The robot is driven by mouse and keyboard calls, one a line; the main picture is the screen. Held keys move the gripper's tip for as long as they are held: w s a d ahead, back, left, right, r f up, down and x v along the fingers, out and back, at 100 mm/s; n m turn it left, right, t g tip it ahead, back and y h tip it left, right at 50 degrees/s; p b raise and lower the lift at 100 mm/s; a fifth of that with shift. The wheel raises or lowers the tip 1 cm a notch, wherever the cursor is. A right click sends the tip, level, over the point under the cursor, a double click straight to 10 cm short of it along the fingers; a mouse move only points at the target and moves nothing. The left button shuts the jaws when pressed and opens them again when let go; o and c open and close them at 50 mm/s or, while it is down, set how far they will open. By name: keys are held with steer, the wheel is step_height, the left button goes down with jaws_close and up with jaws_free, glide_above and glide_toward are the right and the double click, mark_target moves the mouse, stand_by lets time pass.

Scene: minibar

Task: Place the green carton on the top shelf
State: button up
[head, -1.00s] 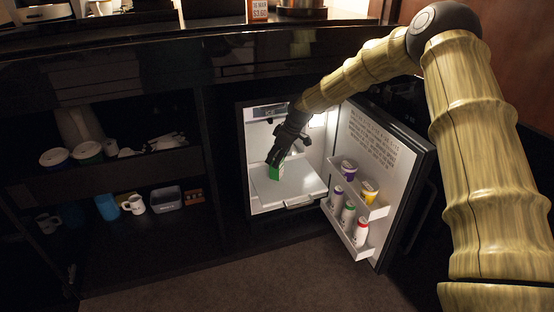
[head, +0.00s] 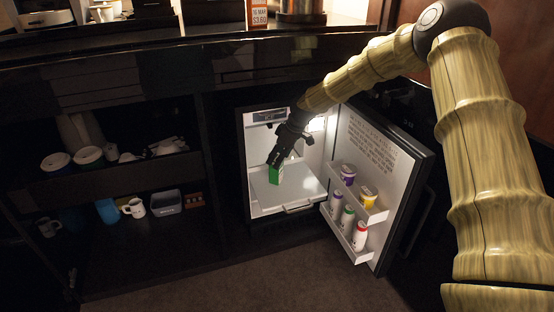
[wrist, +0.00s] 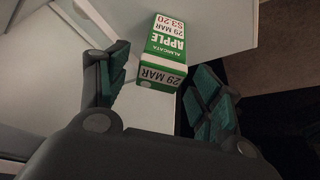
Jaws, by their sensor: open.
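The green carton (head: 276,174) with white labels is on the white shelf (head: 294,194) inside the open minibar fridge. In the wrist view the carton (wrist: 163,58) shows its "APPLE" side and date label, between and beyond the open fingers, with a visible gap to each. My gripper (head: 273,160) is just above the carton, pointing down into the fridge. In the wrist view my gripper (wrist: 165,70) has both fingers spread and holds nothing. The carton's far side is hidden.
The open fridge door (head: 372,150) stands to the right, with several bottles and cups in its racks (head: 349,238). The fridge's left wall is close to my gripper. Dark shelves with mugs (head: 134,207) and bowls lie to the left.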

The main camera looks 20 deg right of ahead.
steer(key=s+d+r+p, duration=0.2)
steer(key=s+d+p, duration=0.2)
steer(key=s+d, duration=0.5)
steer(key=shift+d+r, duration=0.15)
steer(key=shift+d, duration=0.05)
